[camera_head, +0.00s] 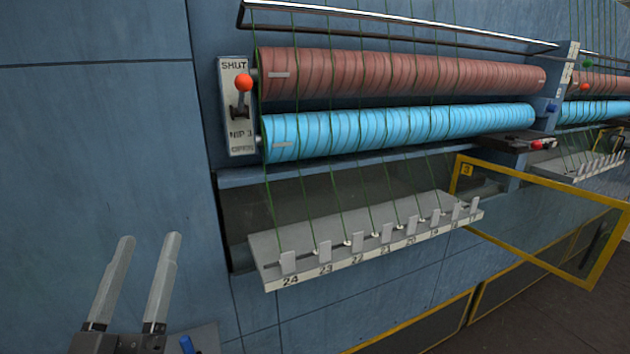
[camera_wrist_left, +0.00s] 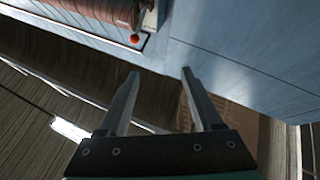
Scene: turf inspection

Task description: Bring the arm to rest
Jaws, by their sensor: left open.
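My left gripper (camera_head: 147,262) is at the lower left of the head view, its two grey fingers pointing up, apart and empty. It is in front of the plain blue panel, left of the numbered rail and clear of it. In the left wrist view the same gripper (camera_wrist_left: 159,72) shows its fingers spread with nothing between them. My right gripper is in neither view.
A red-knobbed lever (camera_head: 243,84) sits on a plate marked SHUT and OPEN. Right of it are a red-brown roller (camera_head: 400,75) and a blue roller (camera_head: 400,125) wound with green yarn. Below is a numbered rail (camera_head: 365,245). A yellow-framed clear guard (camera_head: 545,225) juts out at right.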

